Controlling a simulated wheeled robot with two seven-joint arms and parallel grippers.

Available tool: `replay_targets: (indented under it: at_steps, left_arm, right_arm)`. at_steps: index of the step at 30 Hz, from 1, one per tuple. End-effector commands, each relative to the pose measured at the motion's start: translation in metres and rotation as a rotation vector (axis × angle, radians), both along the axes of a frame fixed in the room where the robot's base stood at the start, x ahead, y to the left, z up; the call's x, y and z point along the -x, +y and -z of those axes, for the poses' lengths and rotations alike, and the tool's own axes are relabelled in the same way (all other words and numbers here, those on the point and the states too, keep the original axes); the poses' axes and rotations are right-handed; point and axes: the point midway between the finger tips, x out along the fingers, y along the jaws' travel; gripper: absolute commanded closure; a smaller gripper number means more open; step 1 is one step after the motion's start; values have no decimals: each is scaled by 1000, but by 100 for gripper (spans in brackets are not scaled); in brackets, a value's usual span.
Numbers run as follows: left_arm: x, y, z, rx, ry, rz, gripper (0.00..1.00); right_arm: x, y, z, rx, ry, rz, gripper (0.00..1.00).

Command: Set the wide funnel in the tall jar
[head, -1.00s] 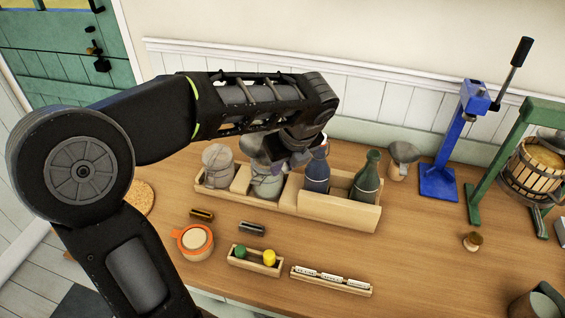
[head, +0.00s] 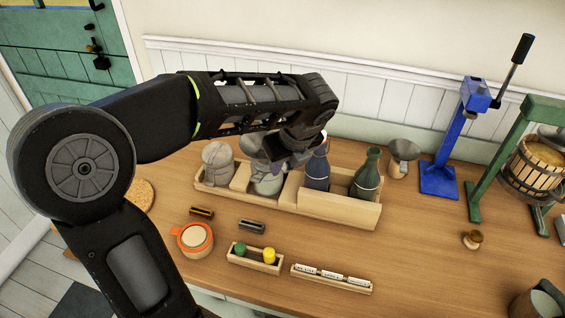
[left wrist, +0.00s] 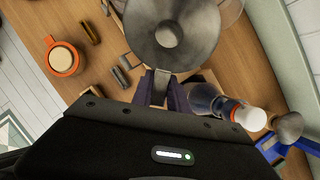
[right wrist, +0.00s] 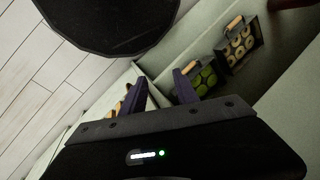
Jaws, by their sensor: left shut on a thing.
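My left gripper (head: 272,163) is shut on the rim tab of the wide grey funnel (left wrist: 172,35), which fills the top of the left wrist view. In the head view the funnel (head: 249,147) is partly hidden behind my gripper. A clear jar (head: 217,164) stands in the rack's left end. I cannot tell for certain which jar is the tall one. My right gripper (right wrist: 160,90) is open and empty.
A blue bottle (head: 317,171) and a green bottle (head: 366,175) stand close on the right in the wooden rack (head: 325,212). An orange-rimmed jar (head: 194,238) and small trays are in front.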

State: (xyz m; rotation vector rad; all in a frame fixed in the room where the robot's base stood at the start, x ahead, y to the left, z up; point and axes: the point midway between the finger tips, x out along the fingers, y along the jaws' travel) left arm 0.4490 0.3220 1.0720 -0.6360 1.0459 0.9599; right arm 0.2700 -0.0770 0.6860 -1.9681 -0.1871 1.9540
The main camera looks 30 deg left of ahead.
Motion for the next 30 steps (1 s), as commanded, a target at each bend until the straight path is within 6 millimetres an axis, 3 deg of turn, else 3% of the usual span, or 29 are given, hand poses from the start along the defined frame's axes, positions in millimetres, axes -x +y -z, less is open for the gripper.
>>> replay_targets:
  at_steps: [30]
  left_arm:
    - [0,0,9,0,0,0,100]
  right_arm:
    - [0,0,3,0,0,0,64]
